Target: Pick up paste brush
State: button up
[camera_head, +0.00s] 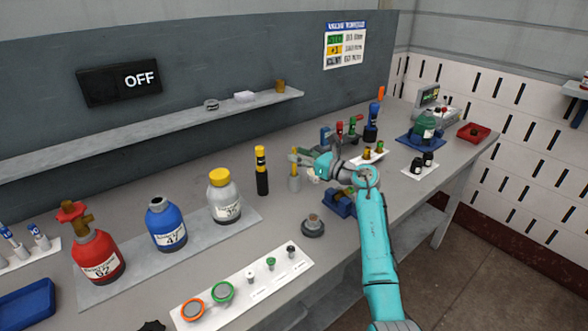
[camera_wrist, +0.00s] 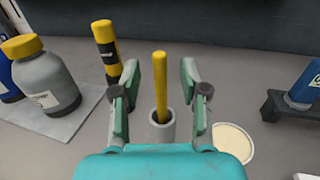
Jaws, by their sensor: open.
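The paste brush (camera_wrist: 160,85) shows in the wrist view as a yellow handle standing upright in a grey cylindrical holder (camera_wrist: 162,132). In the head view the yellow handle (camera_head: 294,160) and its grey holder (camera_head: 295,184) stand on the bench behind the bottle row's right end. My gripper (camera_wrist: 190,72) is open, with one finger on each side of the handle in the wrist view. It also shows in the head view (camera_head: 296,162), reaching in from the right. The brush's lower end is hidden in the holder.
A black and yellow tube (camera_head: 261,172) stands just left of the holder. A grey bottle with a yellow cap (camera_head: 224,198) is further left, beside blue (camera_head: 166,226) and red (camera_head: 95,245) bottles. A pale round disc (camera_wrist: 232,142) lies right of the holder. A shelf (camera_head: 150,129) hangs behind.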

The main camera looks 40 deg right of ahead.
jog(key=shift+x, duration=1.1)
grip_shut()
jog(key=shift+r, duration=0.1)
